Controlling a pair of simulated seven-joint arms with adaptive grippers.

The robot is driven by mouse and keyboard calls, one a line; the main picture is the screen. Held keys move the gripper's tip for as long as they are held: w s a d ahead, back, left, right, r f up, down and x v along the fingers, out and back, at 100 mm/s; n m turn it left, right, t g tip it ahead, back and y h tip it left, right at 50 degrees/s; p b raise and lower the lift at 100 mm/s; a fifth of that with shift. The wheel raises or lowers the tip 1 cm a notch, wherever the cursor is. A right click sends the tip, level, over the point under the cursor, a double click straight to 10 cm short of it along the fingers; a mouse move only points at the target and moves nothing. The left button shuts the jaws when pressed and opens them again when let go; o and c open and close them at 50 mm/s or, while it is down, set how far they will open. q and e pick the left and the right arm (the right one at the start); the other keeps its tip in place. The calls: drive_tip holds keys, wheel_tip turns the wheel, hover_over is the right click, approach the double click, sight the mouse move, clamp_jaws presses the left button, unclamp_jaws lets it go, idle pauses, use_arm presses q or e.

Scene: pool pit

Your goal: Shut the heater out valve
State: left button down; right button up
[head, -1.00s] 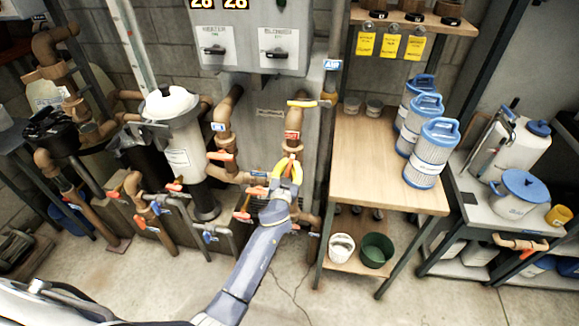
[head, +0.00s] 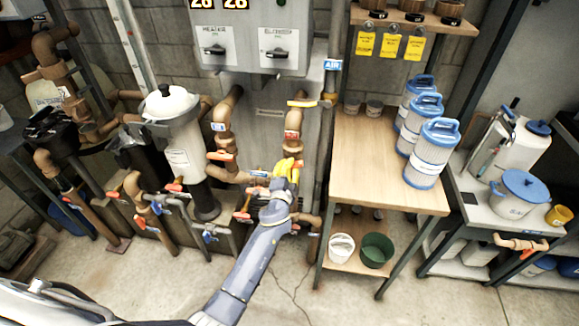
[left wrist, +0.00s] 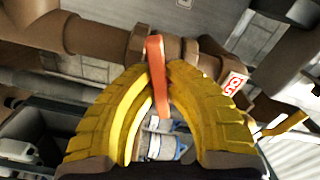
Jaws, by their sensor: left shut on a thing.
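My left gripper (head: 285,172) has yellow fingers and is at the brown pipe below the grey heater cabinet (head: 262,95). In the left wrist view the fingers (left wrist: 160,84) are shut on an orange valve handle (left wrist: 155,56), which stands up between the fingertips. The handle sits on a brown pipe (left wrist: 100,35) and is mostly hidden by my gripper in the head view. My right gripper is not in view.
Another valve with a yellow handle (head: 303,103) is above. More orange-handled valves (head: 221,156) and a white-lidded filter housing (head: 183,150) crowd the left. A wooden bench (head: 375,165) with blue filter cartridges (head: 432,153) stands close on the right. The floor in front is clear.

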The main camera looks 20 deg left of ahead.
use_arm(q)
drive_tip(key=shift+w+a+r+m, duration=0.1)
drive_tip(key=shift+r+m, duration=0.05)
drive_tip(key=shift+m, duration=2.05)
drive_tip(key=c, duration=1.4)
unclamp_jaws()
drive_tip(key=shift+c, duration=0.2)
drive_tip(key=shift+s, duration=0.4)
drive_tip(key=s+d, duration=0.1)
drive_tip(key=s, duration=1)
drive_tip(key=shift+s+d, duration=0.1)
